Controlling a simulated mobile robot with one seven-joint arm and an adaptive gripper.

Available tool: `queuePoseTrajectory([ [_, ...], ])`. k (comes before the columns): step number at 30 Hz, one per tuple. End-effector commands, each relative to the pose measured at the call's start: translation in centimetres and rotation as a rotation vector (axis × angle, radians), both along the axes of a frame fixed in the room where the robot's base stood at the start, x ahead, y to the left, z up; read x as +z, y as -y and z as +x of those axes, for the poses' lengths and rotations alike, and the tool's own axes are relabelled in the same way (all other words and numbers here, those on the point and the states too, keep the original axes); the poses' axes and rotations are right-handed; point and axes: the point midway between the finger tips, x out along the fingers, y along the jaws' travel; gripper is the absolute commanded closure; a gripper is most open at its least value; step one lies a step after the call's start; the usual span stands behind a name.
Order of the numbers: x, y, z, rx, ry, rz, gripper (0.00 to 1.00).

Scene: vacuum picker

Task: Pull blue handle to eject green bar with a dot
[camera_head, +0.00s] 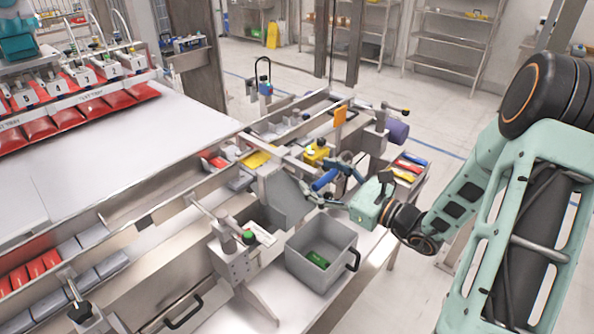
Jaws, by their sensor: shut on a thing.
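The blue handle (324,180) is a short blue cylinder on the right side of the metal machine. My gripper (331,177) reaches it from the right, with its dark fingers closed around the handle. A green bar (318,259) lies in the grey bin (306,276) below and in front of the handle. I cannot make out a dot on it clearly. My fingers hide part of the handle.
A yellow block (316,152) sits just behind the handle. Red, yellow and blue pieces (408,168) lie in a tray at the right.

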Motion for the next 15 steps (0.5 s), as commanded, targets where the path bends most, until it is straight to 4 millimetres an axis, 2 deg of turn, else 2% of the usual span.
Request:
queuePoseTrajectory([
  [1, 0.0, 1.1, -1.0, -0.005, -0.001, -0.001, 0.77],
  [6, 0.1, 3.4, -3.5, -0.001, 0.002, 0.0, 0.77],
  [15, 0.0, 4.1, -4.4, 0.001, -0.001, 0.001, 0.78],
])
